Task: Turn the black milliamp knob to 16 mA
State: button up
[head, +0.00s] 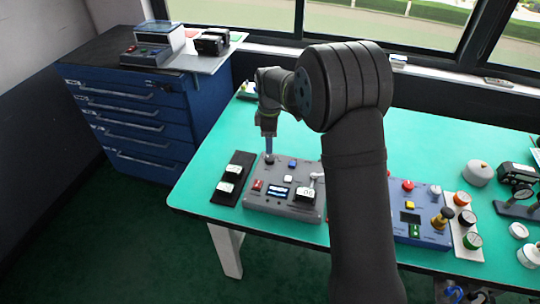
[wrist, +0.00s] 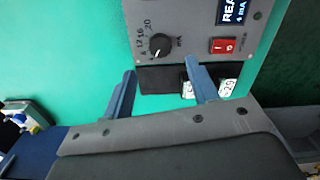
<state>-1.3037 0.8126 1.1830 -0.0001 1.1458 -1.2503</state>
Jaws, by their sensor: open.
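The black milliamp knob (wrist: 161,46) sits on a grey control box (wrist: 195,20) in the wrist view. A printed scale runs around its left side, with 12, 16 and 20 readable. Its white pointer mark points to the lower left, near the low end of the scale. The box's display (wrist: 231,11) shows 4 mA. My gripper (wrist: 160,67) is open and empty, its two blue fingers apart and just short of the knob in the picture. In the head view my gripper (head: 268,145) is over the knob's corner of the grey box (head: 300,213); the gap in height is unclear.
A red rocker switch (wrist: 224,45) sits right of the knob. A black strip with two white meters (head: 232,180) lies left of the box. A blue box (head: 425,234) with buttons stands to the right. Green tabletop (head: 215,150) is clear behind the strip.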

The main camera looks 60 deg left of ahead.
aim_at(270, 158)
notch_tip(270, 158, down, 8)
jog(key=shift+r, duration=0.15)
jog(key=c, duration=1)
